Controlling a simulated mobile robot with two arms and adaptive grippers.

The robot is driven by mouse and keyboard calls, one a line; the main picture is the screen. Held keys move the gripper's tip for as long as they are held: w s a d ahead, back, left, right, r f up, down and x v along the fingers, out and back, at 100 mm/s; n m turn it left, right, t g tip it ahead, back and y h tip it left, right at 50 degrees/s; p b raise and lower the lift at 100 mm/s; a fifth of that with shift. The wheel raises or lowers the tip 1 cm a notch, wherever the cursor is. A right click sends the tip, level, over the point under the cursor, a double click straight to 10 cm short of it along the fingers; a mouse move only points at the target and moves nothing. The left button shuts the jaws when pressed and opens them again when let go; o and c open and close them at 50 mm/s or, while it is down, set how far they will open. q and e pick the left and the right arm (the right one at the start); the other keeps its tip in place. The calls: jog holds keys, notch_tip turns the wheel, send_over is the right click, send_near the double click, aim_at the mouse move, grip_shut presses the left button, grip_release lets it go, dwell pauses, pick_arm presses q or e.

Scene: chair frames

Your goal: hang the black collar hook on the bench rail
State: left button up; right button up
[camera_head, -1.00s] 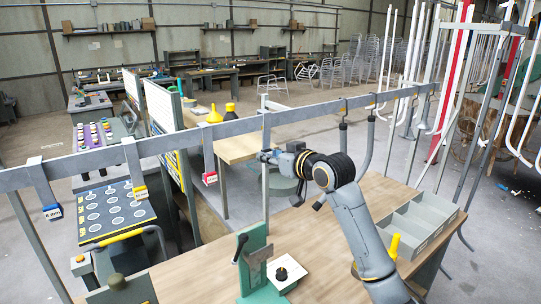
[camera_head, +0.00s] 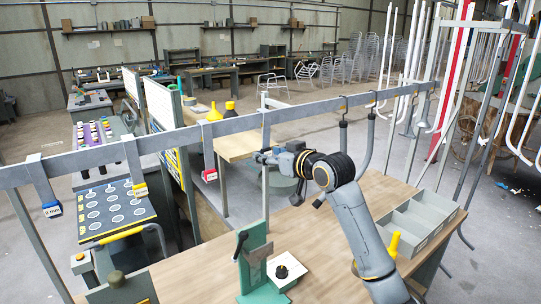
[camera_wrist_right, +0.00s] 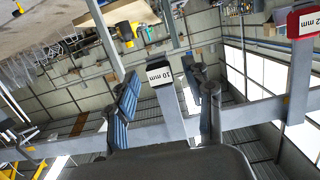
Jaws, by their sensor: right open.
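The long grey bench rail (camera_head: 95,157) runs across the head view. The hook with the 10 mm label (camera_wrist_right: 160,76) hangs on the rail in the right wrist view; its collar looks dark. Its grey strap (camera_wrist_right: 171,108) reaches the rail between my right gripper's fingers. My left gripper is not in view.
Blue (camera_head: 52,209), yellow (camera_head: 140,189) and red (camera_head: 210,175) collar hooks hang along the rail to the left. Below are a wooden bench (camera_head: 325,235), a green fixture (camera_head: 254,258) and a grey divided tray (camera_head: 424,222). Tubular frames hang at the right.

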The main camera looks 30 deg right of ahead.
jog(key=p+v, duration=0.1)
jog(key=v, duration=0.7)
dwell(0.5)
dwell(0.9)
